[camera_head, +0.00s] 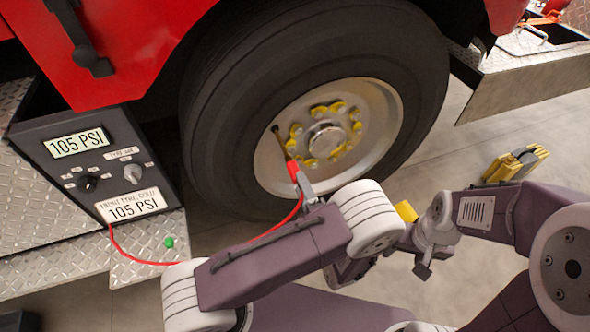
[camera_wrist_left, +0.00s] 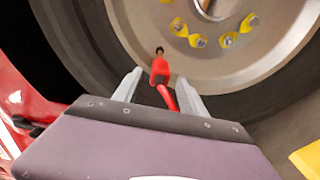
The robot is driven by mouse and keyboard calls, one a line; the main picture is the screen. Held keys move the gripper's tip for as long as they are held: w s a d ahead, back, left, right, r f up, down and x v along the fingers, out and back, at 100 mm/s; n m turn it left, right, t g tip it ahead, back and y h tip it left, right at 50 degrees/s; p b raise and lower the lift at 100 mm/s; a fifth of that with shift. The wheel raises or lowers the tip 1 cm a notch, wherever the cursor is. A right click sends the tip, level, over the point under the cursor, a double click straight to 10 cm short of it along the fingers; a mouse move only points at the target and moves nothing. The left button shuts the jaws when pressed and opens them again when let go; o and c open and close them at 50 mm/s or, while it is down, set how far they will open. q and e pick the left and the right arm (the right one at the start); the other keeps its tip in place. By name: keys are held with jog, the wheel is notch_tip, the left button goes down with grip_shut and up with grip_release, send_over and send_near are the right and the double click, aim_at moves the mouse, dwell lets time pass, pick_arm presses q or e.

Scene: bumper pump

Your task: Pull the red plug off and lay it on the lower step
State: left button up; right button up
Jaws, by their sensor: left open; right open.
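The red plug (camera_head: 293,170) sits at the end of the valve stem (camera_head: 279,138) on the wheel; it also shows in the left wrist view (camera_wrist_left: 160,69). A red hose (camera_head: 283,222) runs from it to the gauge box. My left gripper (camera_head: 303,183) is open at the plug. In the left wrist view its fingers (camera_wrist_left: 158,82) stand either side of the plug and hose, with gaps. The lower step (camera_head: 142,271) is bare diamond plate at lower left, with a small green cap (camera_head: 169,241) on it. My right gripper (camera_head: 423,262) is open and empty, away from the wheel.
The large black tyre (camera_head: 225,95) fills the middle. Yellow wheel chocks (camera_head: 515,164) lie on the floor at right. Open floor (camera_head: 480,125) lies right of the tyre.

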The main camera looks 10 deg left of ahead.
aim_at(292, 166)
pick_arm(q)
jog(key=b+x, duration=0.1)
jog(key=x, duration=0.3)
jog(key=shift+a+f, duration=0.1)
jog(key=p+x, duration=0.1)
jog(key=x, duration=0.2)
jog(key=shift+w+a, duration=0.3)
jog(key=shift+w, duration=0.2)
jog(key=shift+p, duration=0.7)
dwell(0.3)
grip_shut()
dwell(1.5)
jog(key=shift+s+d, duration=0.1)
jog(key=shift+p+v, duration=0.85)
jog(key=shift+v, duration=2.1)
